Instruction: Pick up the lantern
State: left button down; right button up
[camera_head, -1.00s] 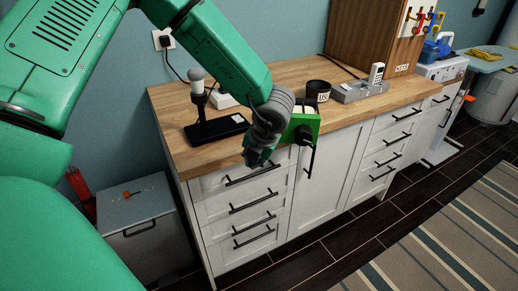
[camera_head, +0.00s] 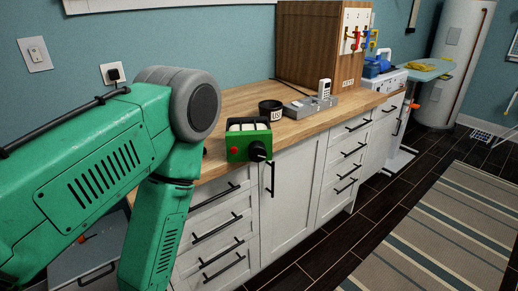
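No thing in view is plainly recognisable as a lantern. A small green box (camera_head: 248,141) with pale rounded parts on top, a red button and a black round knob sits at the front edge of the wooden counter (camera_head: 238,99); I cannot tell whether it is the lantern. My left arm fills the left side and bends down in front of the counter's left end. The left gripper is not in view. My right gripper is not in view.
A black cup (camera_head: 270,110) and a grey tray with a white handset (camera_head: 324,89) stand behind the box. A wooden cabinet (camera_head: 308,45) stands farther back. White drawers (camera_head: 212,215) are below. Dark floor and a striped rug (camera_head: 440,235) lie clear at right.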

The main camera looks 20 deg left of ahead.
aim_at(241, 132)
jog(key=i+l+u, duration=0.1)
jog(key=u, duration=0.4)
jog(key=i+l+u, duration=0.2)
jog(key=u, duration=0.3)
jog(key=i+l+u, duration=0.1)
jog(key=u, duration=0.4)
jog(key=l+u, duration=0.35)
jog(key=u, duration=0.15)
jog(key=i, duration=0.05)
